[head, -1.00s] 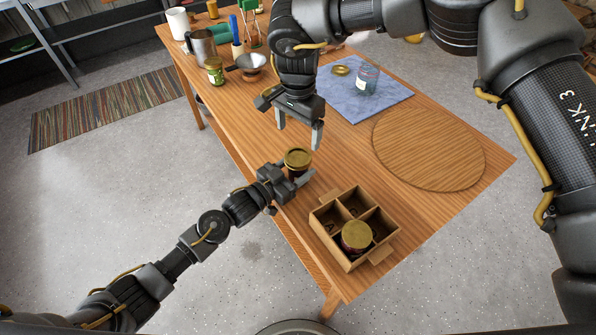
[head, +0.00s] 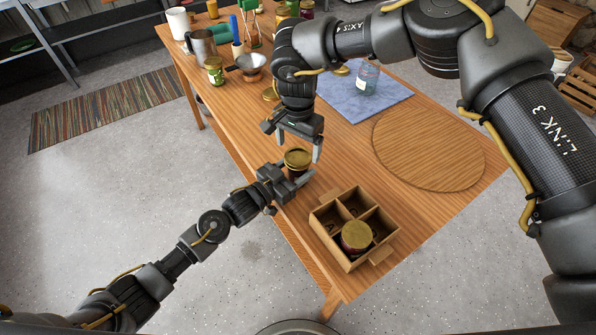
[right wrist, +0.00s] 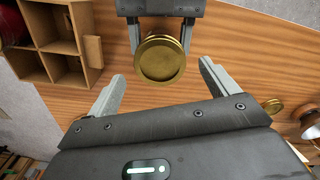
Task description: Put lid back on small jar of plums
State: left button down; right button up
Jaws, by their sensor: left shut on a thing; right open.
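A small dark jar (head: 294,174) with a gold lid (head: 298,157) on top stands near the table's front edge. My left gripper (head: 297,180) is shut around the jar's body. The lid shows as a round gold disc in the right wrist view (right wrist: 160,60); I cannot tell how firmly it is seated. My right gripper (head: 298,146) is open and empty, pointing down just above and behind the lid. In the right wrist view its two fingers (right wrist: 160,77) are spread to either side of the lid, apart from it.
A divided wooden box (head: 335,243) holds a gold-lidded jar (head: 356,237). A round wooden board (head: 428,150) lies to the right. A glass jar (head: 367,80) stands on a blue mat (head: 375,104). Another gold lid (head: 269,94) lies behind my right gripper.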

jog(key=shift+f, duration=1.4)
